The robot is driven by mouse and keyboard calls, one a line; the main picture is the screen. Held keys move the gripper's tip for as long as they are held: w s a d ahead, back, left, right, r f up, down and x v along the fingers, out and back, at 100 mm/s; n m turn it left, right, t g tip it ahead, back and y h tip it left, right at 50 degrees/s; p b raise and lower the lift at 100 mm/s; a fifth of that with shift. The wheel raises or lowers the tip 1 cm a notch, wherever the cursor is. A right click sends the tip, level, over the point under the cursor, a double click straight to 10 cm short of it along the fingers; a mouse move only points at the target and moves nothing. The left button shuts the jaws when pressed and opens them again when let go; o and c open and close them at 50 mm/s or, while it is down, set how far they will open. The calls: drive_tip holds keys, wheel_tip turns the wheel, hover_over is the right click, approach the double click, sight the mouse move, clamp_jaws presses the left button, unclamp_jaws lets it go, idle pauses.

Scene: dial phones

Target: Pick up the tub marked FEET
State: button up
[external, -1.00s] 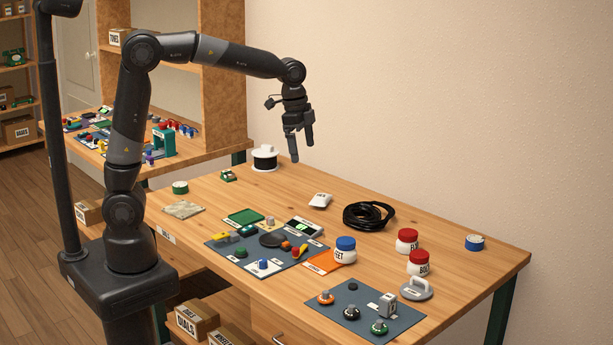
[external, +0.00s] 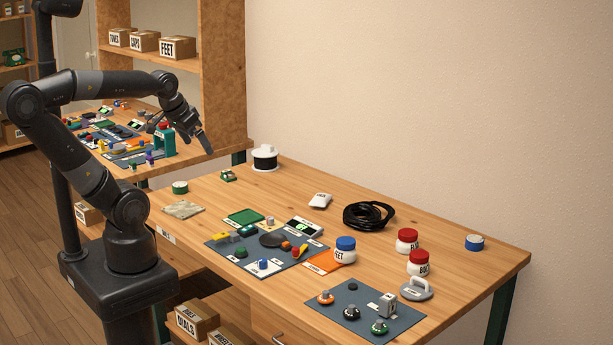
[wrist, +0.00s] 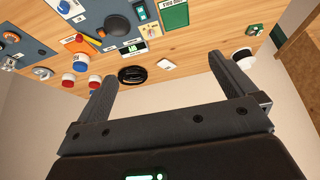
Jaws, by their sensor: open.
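The tub marked FEET (external: 345,251) is a white tub with a blue lid, upright on the near workbench beside an orange sheet; its label reads partly as "EET". It also shows in the wrist view as a white tub with a blue lid (wrist: 80,63), at the upper left. My gripper (external: 203,142) is open and empty, raised in the air at the left, over the far bench side and well away from the tub. In the wrist view the gripper (wrist: 163,68) has its two fingers wide apart with nothing between them.
Two red-lidded tubs (external: 407,240) (external: 419,262) stand right of the blue-lidded one. A black cable coil (external: 368,216) lies behind it. A cardboard box marked FEET (external: 177,47) sits on the shelf.

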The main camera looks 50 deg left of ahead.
drive_tip(key=shift+s+a+f, duration=0.15)
drive_tip(key=shift+s+f, duration=0.05)
drive_tip(key=shift+s, duration=0.1)
drive_tip(key=c, duration=0.4)
drive_tip(key=shift+w+r, duration=0.1)
drive_tip(key=shift+w, duration=0.05)
